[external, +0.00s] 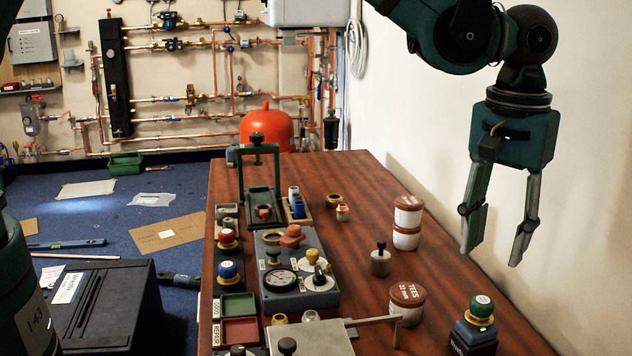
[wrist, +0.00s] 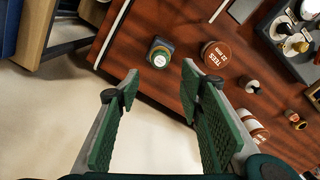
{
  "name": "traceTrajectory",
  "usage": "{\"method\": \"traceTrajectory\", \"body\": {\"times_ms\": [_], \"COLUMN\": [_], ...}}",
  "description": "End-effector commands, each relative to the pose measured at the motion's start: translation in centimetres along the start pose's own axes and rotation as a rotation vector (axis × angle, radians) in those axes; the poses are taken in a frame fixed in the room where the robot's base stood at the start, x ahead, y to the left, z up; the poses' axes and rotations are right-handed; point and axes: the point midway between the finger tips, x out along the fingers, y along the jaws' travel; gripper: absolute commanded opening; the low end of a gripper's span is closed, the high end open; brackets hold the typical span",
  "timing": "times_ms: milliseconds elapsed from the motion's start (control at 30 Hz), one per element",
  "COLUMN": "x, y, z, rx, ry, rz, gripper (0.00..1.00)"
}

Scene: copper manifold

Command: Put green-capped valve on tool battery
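The green-capped valve (external: 481,305) stands upright at the table's front right corner, on top of a dark block that looks like the tool battery (external: 474,338). A small green light shows near the valve's base. In the wrist view the green cap (wrist: 159,60) is seen from above, with the dark block (wrist: 152,46) around it. My gripper (external: 492,256) is open and empty, raised well above the table's right edge, behind and apart from the valve. Its two fingers (wrist: 158,98) are spread in the wrist view, with nothing between them.
A brown-lidded "TEES" jar (external: 407,302) stands left of the valve. Two stacked jars (external: 407,222) and a small grey valve (external: 380,259) are farther back. A gauge box (external: 297,275) and trays (external: 239,331) fill the table's left side. The wall is close on the right.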

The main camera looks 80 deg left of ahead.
Motion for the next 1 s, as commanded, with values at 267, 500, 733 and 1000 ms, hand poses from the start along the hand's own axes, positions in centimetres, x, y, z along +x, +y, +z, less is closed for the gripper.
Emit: {"method": "traceTrajectory", "body": {"times_ms": [267, 500, 733, 1000], "x": [-0.6, -0.5, -0.6, -2.1], "y": [0.0, 0.0, 0.0, -1.0], "z": [0.0, 0.0, 0.0, 0.4], "rx": [0.000, 0.000, 0.000, 0.012], "ry": [0.000, 0.000, 0.000, 0.010], "rz": [0.000, 0.000, 0.000, 0.010], "gripper": [0.38, 0.38, 0.38, 0.38]}}
